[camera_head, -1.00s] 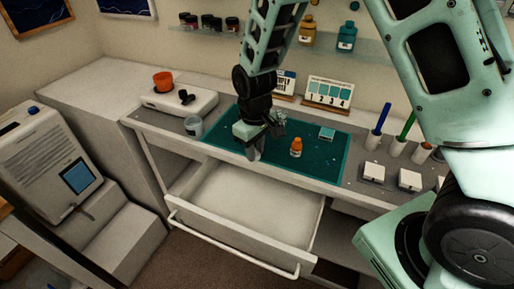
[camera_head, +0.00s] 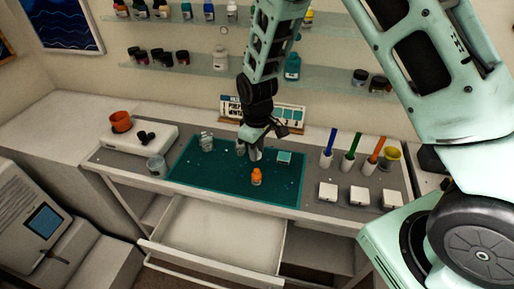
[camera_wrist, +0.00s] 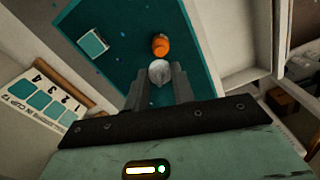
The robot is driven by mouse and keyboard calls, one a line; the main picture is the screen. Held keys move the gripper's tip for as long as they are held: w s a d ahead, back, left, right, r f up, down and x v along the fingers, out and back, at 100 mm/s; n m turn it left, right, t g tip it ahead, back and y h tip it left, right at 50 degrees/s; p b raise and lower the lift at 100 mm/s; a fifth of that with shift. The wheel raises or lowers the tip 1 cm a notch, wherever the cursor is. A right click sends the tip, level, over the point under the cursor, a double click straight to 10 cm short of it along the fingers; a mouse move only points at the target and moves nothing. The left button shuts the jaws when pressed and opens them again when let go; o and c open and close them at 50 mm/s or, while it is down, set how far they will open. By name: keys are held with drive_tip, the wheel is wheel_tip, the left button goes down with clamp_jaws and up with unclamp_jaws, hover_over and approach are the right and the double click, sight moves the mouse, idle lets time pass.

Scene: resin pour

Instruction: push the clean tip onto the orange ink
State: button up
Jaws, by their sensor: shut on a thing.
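The orange ink (camera_head: 257,177) is a small orange bottle standing upright on the teal mat (camera_head: 215,181). In the wrist view the orange ink (camera_wrist: 161,45) shows just beyond my fingertips. My gripper (camera_head: 255,155) points down over the mat, just behind or above the bottle. In the wrist view my gripper (camera_wrist: 158,82) is shut on a pale, whitish rounded piece, apparently the clean tip (camera_wrist: 159,71). The tip looks in line with the bottle, with a narrow gap between them in the picture. Its far end is hard to make out.
A clear bottle (camera_head: 206,142) stands at the mat's back left; a small teal-topped block (camera_head: 284,158) lies at right. A glass jar (camera_head: 157,166) stands left. An open drawer (camera_head: 215,235) juts out in front.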

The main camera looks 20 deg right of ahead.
sight(257, 171)
drive_tip(key=shift+f+b, duration=1.9)
drive_tip(key=shift+f, duration=1)
drive_tip(key=shift+f, duration=0.15)
drive_tip(key=o, duration=1.5)
drive_tip(key=shift+r+p, duration=2.4)
drive_tip(key=shift+r, duration=1.15)
drive_tip(key=shift+c, duration=0.3)
clamp_jaws()
